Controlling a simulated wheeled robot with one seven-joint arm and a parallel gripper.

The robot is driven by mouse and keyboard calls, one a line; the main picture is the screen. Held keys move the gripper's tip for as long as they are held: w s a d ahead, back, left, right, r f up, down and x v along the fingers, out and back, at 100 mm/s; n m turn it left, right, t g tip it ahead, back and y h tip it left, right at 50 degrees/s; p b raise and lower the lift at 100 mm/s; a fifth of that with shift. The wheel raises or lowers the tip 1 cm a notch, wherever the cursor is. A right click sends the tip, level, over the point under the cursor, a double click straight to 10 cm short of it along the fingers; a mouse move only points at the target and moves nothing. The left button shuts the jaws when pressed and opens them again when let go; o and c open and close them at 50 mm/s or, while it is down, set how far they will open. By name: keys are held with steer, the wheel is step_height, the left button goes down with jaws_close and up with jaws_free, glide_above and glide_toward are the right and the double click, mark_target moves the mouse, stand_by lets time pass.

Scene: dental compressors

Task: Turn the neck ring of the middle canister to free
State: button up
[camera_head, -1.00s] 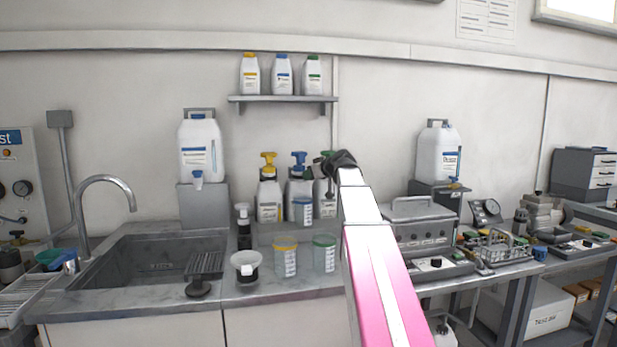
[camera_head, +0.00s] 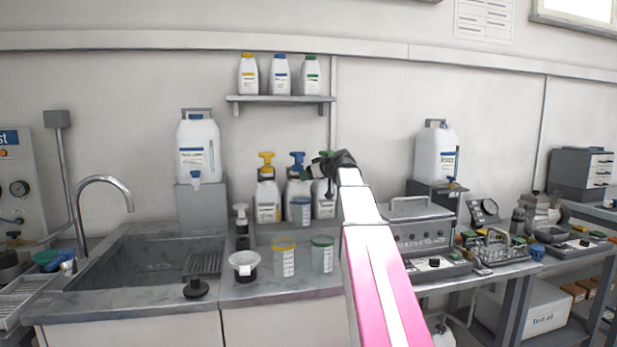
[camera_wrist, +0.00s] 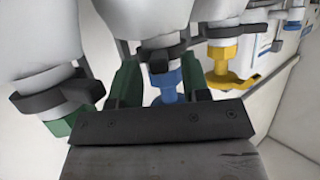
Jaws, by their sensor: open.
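The middle canister (camera_head: 294,204) is white with a blue pump top (camera_head: 297,160) and stands at the back of the counter between a yellow-topped canister (camera_head: 267,205) and a green-topped one (camera_head: 323,204). In the wrist view its black neck ring (camera_wrist: 164,53) sits above the blue pump top (camera_wrist: 170,82), as the view is inverted. My gripper (camera_wrist: 160,70) is open, one green finger on each side of the blue top and ring. Contact with the ring cannot be told. In the head view my gripper (camera_head: 309,173) is small and dark beside the blue top.
The green-topped canister's dark collar (camera_wrist: 48,95) is close to one finger, and the yellow pump top (camera_wrist: 228,65) is on the other side. A shelf (camera_head: 280,99) hangs above.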

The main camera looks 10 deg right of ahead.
steer(key=v, duration=1)
steer(key=shift+s+d, duration=0.2)
steer(key=shift+s, duration=0.1)
